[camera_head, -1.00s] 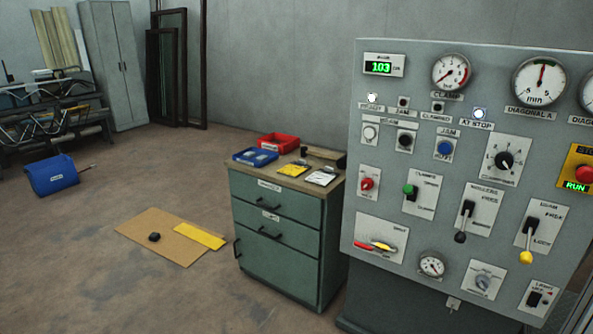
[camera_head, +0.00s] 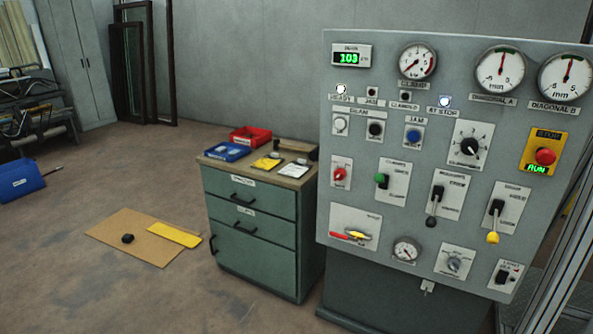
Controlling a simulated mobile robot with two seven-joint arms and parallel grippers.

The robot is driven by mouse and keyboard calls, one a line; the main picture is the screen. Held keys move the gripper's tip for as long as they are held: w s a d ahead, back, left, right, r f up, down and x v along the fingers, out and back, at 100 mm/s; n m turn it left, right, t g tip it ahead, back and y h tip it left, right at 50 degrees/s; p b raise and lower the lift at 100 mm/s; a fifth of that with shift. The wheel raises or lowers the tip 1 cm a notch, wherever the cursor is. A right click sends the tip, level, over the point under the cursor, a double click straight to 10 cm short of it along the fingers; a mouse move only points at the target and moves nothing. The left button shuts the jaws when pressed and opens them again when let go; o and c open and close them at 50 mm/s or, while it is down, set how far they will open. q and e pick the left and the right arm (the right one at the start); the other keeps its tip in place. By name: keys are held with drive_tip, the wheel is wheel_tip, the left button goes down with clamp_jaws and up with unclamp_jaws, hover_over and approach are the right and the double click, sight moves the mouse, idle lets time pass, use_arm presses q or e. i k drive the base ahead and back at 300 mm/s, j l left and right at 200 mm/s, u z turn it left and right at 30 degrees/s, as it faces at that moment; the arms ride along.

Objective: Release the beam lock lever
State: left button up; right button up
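The beam lock lever (camera_head: 495,220) is on the lower right of the grey control panel (camera_head: 330,215). It is a black handle with a yellow knob, and the knob hangs down toward the lower end of its white plate. The plate's small lettering is hard to read; it seems to say BEAM at the top, with a lower position mark beside the knob. Another lever (camera_head: 436,205) with a black knob, also pointing down, is just left of it. Neither of my grippers is in view.
A green drawer cabinet (camera_head: 262,235) with red and blue trays stands left of the panel. A brown mat (camera_head: 125,225) lies on the floor. A red stop button (camera_head: 545,156) is above right of the lever. A frame post (camera_head: 560,285) stands at the right edge.

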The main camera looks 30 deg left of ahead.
sight(492, 238)
drive_tip(key=i+l+u, duration=0.25)
drive_tip(key=i+l, duration=0.35)
drive_tip(key=i, duration=0.25)
drive_tip(key=i+l+u, duration=0.3)
drive_tip(key=i+l, duration=0.45)
